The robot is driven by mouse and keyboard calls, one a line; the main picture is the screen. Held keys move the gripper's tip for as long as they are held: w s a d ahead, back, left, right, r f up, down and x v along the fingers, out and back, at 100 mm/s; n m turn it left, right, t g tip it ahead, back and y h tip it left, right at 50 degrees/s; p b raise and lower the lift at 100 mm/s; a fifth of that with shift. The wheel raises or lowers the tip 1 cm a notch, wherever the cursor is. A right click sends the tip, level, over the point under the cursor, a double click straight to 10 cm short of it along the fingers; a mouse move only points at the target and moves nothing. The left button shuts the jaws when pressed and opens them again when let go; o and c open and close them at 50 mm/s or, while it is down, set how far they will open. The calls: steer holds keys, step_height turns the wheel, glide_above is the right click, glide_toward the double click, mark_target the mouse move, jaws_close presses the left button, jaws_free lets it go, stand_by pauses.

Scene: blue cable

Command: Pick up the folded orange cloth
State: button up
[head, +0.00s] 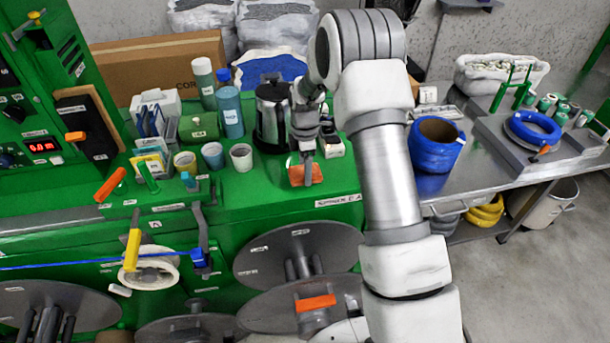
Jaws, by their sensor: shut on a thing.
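The folded orange cloth (315,173) is at the front edge of the green bench top, below the metal canister. My gripper (306,173) points down onto it, with its fingers at the cloth's middle. The gripper is shut on the cloth and hides part of it. I cannot tell whether the cloth still touches the bench.
A metal canister (271,118) stands just behind my gripper, with small cups (241,157) to the left. A dark box (331,146) sits close on the right. Reels (297,254) are below the bench edge. A blue cable spool (437,146) stands on the right table.

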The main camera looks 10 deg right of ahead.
steer(key=s+d+r+b, duration=0.2)
steer(key=s+d+r, duration=0.4)
steer(key=d+r, duration=0.2)
steer(key=shift+d, duration=1)
steer(key=shift+r, duration=0.1)
